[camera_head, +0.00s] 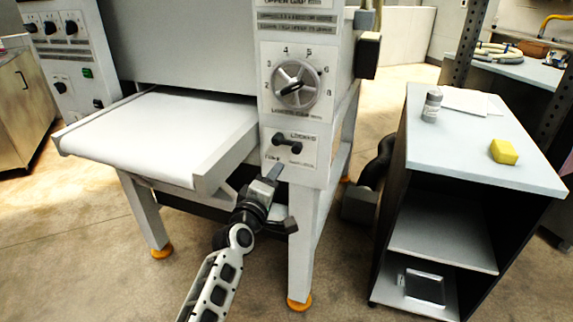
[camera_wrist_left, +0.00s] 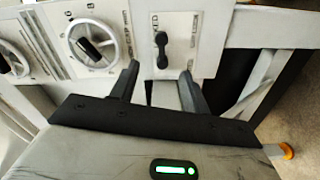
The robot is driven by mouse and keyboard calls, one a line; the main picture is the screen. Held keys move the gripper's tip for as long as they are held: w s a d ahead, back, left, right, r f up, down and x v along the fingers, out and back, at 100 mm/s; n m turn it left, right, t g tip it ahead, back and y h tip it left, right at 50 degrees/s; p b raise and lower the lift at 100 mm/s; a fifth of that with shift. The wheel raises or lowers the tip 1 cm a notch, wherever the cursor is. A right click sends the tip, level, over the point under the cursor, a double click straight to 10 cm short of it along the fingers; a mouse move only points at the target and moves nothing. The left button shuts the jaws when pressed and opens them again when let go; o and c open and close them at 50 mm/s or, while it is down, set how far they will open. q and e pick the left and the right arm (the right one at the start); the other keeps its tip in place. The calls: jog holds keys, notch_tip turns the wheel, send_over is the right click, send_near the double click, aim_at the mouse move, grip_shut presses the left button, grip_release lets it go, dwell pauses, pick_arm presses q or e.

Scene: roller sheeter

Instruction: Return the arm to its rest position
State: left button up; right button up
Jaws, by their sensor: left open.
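My left gripper (camera_head: 281,190) is in front of the roller sheeter's front panel, just below the small dark locking handle (camera_head: 287,142). In the left wrist view its two fingers (camera_wrist_left: 158,85) are apart with nothing between them, and the same handle (camera_wrist_left: 161,50) is beyond the fingertips. The gripper looks clear of the handle, though the exact gap is hard to tell. My left arm (camera_head: 220,275) reaches up from the bottom of the head view. My right gripper is not in view.
A numbered dial (camera_head: 295,86) sits above the handle. The white feed table (camera_head: 160,130) juts out to the left. A cart (camera_head: 480,140) at the right bears a grey can (camera_head: 432,106) and a yellow block (camera_head: 504,151). Floor shows between sheeter and cart.

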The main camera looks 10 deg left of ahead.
pick_arm(q)
jog(key=s+f+m+g, duration=0.2)
jog(key=s+f+m, duration=0.3)
jog(key=s, duration=0.5)
jog(key=s+d+f+m+g, duration=0.1)
jog(key=s+f+m+g, duration=0.2)
jog(key=s, duration=0.8)
jog(key=s+d+f+m+g, duration=0.1)
jog(key=s+f+m+g, duration=0.2)
jog(key=s+f+m, duration=0.5)
jog(key=s+f, duration=0.3)
jog(key=shift+s+h, duration=0.2)
jog(key=shift+h, duration=0.2)
